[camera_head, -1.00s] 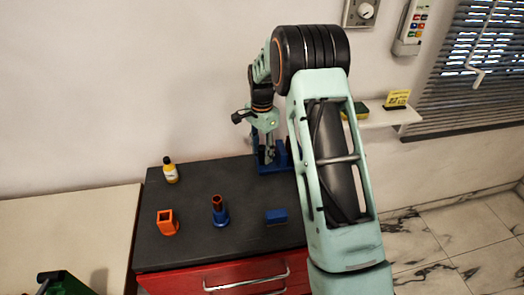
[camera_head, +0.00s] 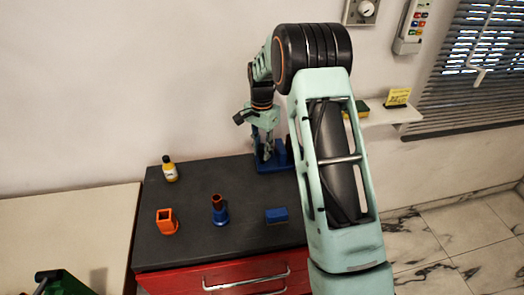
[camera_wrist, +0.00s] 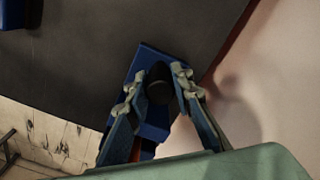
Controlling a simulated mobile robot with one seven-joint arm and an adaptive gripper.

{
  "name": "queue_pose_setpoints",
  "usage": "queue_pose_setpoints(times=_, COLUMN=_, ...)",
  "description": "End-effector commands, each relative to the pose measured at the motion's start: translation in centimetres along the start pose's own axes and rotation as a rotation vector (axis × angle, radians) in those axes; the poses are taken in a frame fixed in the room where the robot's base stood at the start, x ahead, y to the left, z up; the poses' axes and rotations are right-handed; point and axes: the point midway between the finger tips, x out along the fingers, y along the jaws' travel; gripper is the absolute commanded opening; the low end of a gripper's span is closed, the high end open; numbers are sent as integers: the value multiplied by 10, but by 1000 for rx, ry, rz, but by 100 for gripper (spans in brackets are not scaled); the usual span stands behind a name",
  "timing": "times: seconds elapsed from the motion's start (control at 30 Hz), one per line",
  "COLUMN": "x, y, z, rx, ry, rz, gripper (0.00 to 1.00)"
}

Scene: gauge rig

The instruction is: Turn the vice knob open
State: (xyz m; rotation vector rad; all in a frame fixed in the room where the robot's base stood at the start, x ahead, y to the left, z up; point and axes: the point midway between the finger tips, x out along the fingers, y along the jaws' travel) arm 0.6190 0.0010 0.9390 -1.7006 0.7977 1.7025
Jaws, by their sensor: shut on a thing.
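The blue vice (camera_head: 277,163) stands at the back right of the dark bench top, against the wall, partly hidden by my arm. In the wrist view, the vice (camera_wrist: 151,57) is a blue block under my fingers, with a dark round knob (camera_wrist: 158,84) on it. My gripper (camera_wrist: 157,86) has one finger on each side of the knob and is shut on it. In the head view, my gripper (camera_head: 265,150) points down at the vice; the knob is hidden there.
On the dark bench top (camera_head: 190,195) stand a yellow bottle (camera_head: 170,171), an orange square holder (camera_head: 167,222), a blue stand with a red-brown top (camera_head: 219,212) and a blue block (camera_head: 276,215). The wall is close behind the vice. A white shelf (camera_head: 385,115) lies to the right.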

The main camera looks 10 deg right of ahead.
Motion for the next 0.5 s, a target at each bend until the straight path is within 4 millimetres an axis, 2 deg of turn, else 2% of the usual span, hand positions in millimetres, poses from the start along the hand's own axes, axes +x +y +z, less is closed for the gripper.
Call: queue_pose_setpoints(times=0.5, x=1, y=0, z=0, rx=-480, ry=2, rz=-1, gripper=0)
